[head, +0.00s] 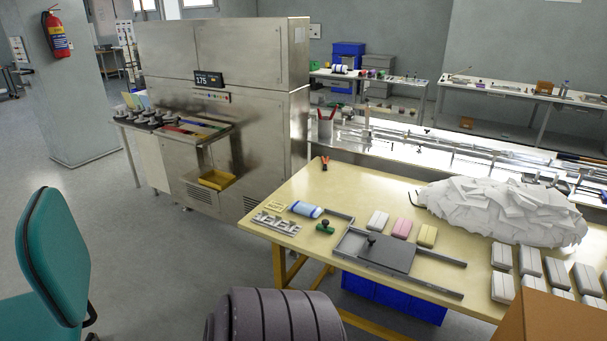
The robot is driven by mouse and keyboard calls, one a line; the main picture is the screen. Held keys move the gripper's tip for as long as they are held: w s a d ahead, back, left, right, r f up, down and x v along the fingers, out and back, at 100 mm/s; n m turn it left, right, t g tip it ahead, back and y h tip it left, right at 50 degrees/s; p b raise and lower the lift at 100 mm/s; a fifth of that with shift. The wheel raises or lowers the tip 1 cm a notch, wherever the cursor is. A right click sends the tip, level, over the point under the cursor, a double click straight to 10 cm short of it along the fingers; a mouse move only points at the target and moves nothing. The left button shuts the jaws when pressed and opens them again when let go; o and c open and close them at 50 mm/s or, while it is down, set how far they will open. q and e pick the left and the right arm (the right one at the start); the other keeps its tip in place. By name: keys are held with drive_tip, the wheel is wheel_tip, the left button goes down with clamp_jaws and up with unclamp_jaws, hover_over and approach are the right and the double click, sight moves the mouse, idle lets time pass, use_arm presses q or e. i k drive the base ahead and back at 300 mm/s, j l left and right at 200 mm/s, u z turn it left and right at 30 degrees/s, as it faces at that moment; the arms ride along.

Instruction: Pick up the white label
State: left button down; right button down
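A small white block or stack (377,221) lies on the wooden table (310,250), left of a pink one (402,228) and a yellow one (427,236). It may be the white label, but the head view does not show clearly whether it is a label. A large heap of white flat pieces (500,210) lies to the right on the same table. Neither of my grippers is in view.
A grey fixture with a dark plate (375,251) lies in front of the coloured blocks. A blue-and-white roll (305,209), a metal stencil (277,223) and a green tool (325,228) lie left. Several white packs (529,261) and a cardboard box (550,318) are right.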

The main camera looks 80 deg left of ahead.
sight(264, 215)
drive_tip(key=u, duration=2.75)
